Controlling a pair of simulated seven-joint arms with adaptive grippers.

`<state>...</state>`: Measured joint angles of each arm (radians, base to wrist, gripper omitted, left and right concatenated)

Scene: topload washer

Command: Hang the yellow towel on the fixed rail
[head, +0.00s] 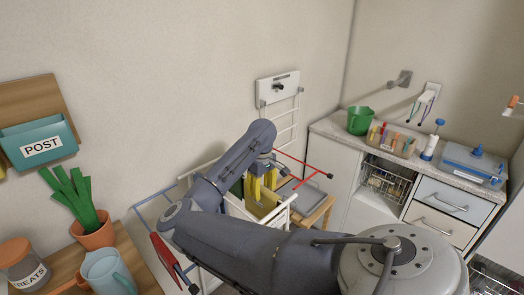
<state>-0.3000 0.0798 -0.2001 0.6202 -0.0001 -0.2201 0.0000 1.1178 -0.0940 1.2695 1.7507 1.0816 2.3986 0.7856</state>
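My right arm reaches across the view and bends down over a rack by the wall. Its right gripper (265,174) points downward at the rack. A yellow towel (256,191) hangs in upright folds right below and against this gripper. The fingertips are small and partly hidden, so I cannot tell whether they grip the cloth. The rack has a white rail frame (291,203), a red rail (318,178) at right and a blue rail (157,194) at left. I cannot tell which rail is the fixed one. My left gripper is not in view.
A wall-mounted white rack (278,88) stands behind. A counter with a green bucket (360,120), a marker tray (392,140) and a blue box (472,163) is at right. A plant pot (94,231) and blue jug (107,272) stand at lower left.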

